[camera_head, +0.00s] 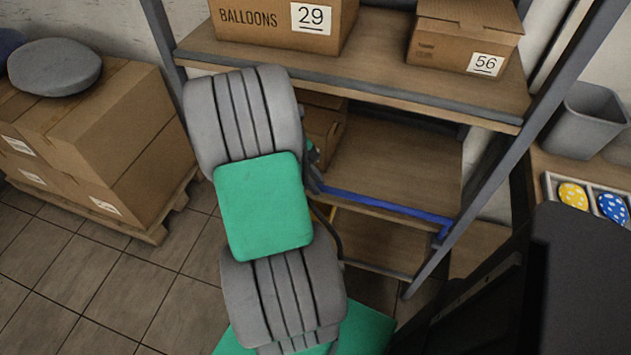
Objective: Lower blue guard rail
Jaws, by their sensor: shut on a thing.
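The blue guard rail (385,204) runs along the front edge of the middle shelf (400,165). Its right end meets the right post of the rack at a small blue bracket. Its left end is hidden behind my arm. My gripper (314,178) shows only in part, as dark pieces beside my grey and green arm at the rail's left end. It is shut on the rail there; the fingertips are mostly hidden.
Boxes marked 29 (285,22) and 56 (465,38) stand on the upper shelf. Another box (322,130) sits partly hidden on the middle shelf. Stacked cartons (100,140) stand on a pallet at left.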

